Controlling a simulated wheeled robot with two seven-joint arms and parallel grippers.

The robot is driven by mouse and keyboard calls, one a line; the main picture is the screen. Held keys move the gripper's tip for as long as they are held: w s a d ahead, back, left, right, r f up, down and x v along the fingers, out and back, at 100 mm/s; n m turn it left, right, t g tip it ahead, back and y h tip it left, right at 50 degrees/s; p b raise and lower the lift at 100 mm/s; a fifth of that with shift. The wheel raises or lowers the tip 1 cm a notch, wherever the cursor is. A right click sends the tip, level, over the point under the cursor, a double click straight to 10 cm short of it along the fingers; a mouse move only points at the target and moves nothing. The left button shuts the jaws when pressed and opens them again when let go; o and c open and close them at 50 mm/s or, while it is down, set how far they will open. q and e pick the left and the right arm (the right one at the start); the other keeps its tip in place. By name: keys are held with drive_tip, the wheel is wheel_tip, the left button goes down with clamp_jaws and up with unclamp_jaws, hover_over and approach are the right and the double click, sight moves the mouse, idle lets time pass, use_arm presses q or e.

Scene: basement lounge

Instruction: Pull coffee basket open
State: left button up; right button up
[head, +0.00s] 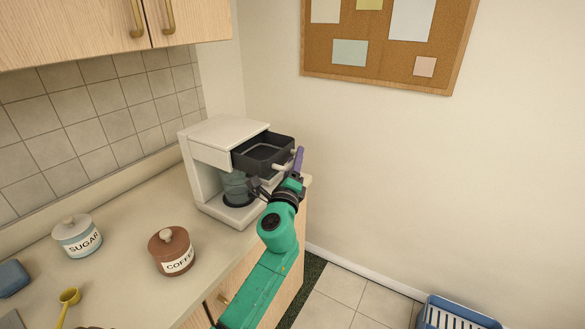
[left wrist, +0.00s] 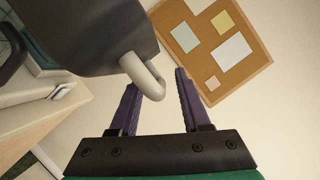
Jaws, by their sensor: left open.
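The white coffee maker (head: 222,145) stands at the far right end of the counter. Its dark coffee basket (head: 262,150) sticks out from the front, open at the top and empty as far as I can see. A pale curved handle (left wrist: 148,78) is on the basket's front. My left gripper (head: 289,167) is open at the handle, and its purple fingers show in the left wrist view (left wrist: 156,88). The handle's loop lies between the fingertips, closer to the left finger; I cannot tell whether they touch. My right gripper is not in view.
A glass carafe (head: 236,186) sits under the basket. A brown coffee jar (head: 171,252), a sugar jar (head: 77,237) and a yellow scoop (head: 67,299) are on the counter (head: 122,220). A blue crate (head: 452,315) is on the floor.

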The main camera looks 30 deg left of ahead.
use_arm(q)
drive_tip(key=b+v, duration=0.4)
drive_tip(key=v, duration=1)
drive_tip(key=shift+s, duration=0.15)
drive_tip(key=shift+d, duration=0.1)
